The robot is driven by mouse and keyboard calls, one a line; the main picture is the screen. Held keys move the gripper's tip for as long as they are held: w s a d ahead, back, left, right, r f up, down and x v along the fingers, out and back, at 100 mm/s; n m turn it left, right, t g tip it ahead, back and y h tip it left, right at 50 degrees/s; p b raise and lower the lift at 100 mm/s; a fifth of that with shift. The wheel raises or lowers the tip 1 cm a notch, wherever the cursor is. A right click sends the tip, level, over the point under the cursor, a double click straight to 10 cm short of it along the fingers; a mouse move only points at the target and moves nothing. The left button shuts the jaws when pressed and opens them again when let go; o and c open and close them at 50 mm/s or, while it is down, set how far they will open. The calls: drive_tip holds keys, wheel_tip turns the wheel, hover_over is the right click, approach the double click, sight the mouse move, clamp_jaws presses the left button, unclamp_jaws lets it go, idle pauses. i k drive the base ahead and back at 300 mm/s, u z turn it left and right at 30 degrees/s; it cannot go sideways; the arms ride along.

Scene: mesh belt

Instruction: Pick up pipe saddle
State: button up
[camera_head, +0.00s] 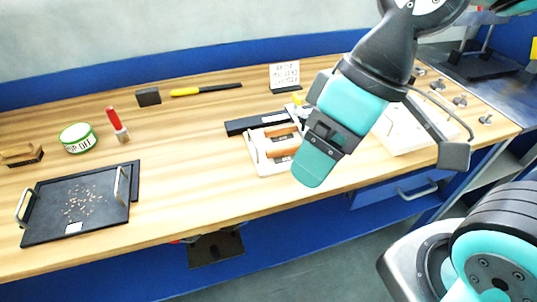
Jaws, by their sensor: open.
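I cannot make out a pipe saddle for certain. Several small grey metal fittings (460,100) stand at the bench's right end, too small to identify. My gripper (386,158) hangs above the right half of the bench with its jaws open, nothing visibly held. A grey finger reaches down on the right, and a teal part points down on the left. They hide part of the bench, including parts of a white tray (266,168) with wooden-handled items and a pale flat object (400,137).
The wooden bench (200,180) carries a black tray (50,235) with small bits, a green-rimmed tin (77,138), a red-handled tool (115,122), a brush (20,156), a black block (148,97), a yellow-handled tool (205,90) and a sign (284,76).

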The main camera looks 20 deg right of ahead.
sight(286, 153)
drive_tip(key=k, duration=0.5)
drive_tip(key=u, duration=1.45)
drive_tip(key=i, duration=1)
drive_tip(key=z, duration=2.05)
